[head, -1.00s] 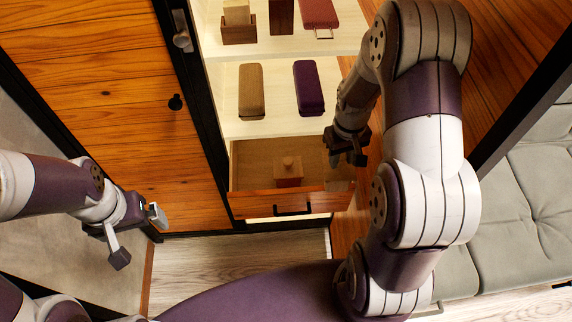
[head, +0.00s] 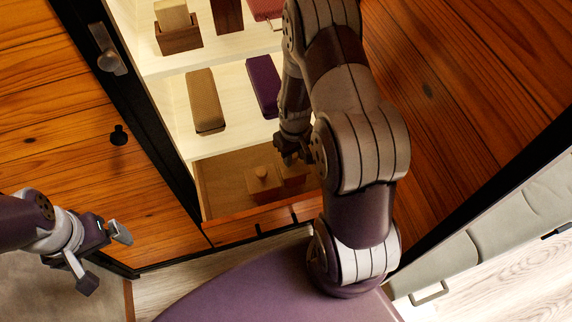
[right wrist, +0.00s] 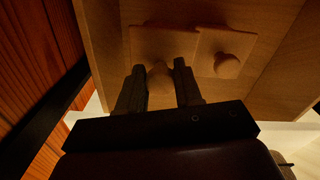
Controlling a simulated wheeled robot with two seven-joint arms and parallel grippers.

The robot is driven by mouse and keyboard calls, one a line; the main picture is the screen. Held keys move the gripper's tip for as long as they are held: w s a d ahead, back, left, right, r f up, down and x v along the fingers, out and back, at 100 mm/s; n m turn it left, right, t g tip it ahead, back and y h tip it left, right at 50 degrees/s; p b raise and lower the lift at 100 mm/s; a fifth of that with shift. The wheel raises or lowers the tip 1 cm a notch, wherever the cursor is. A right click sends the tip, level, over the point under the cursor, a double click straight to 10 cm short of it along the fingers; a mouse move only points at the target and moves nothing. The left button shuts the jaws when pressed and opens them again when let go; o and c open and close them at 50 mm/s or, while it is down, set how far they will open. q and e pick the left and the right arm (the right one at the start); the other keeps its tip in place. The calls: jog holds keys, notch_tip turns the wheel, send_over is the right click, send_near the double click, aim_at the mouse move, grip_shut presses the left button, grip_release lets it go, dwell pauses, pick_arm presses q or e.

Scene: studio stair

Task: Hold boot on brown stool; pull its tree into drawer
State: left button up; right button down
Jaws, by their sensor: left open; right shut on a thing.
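The open wooden drawer (head: 229,228) is at the bottom of the lit shelf unit. Inside it sits a square wooden block with a round knob (head: 263,179), which also shows in the right wrist view (right wrist: 227,66). My right gripper (head: 291,160) is at the drawer and is shut on the knob of a second similar wooden piece, apparently the tree (head: 294,174). In the right wrist view my right gripper (right wrist: 160,80) has its fingers either side of this knob, and the two pieces lie side by side. My left gripper (head: 105,258) is open and empty at the left. No boot or brown stool shows.
Shelves above the drawer hold a tan box (head: 205,100), a purple box (head: 263,87) and wooden items. A grey cushioned seat (head: 500,205) is at the right. Pale floor shows below the drawer.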

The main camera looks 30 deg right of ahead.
aim_at(294, 164)
jog(key=f, duration=0.3)
jog(key=shift+s+f, duration=0.2)
jog(key=shift+f, duration=0.1)
jog(key=shift+w, duration=0.1)
jog(key=shift+f, duration=0.1)
jog(key=c, duration=0.8)
grip_release()
jog(key=shift+o, duration=0.2)
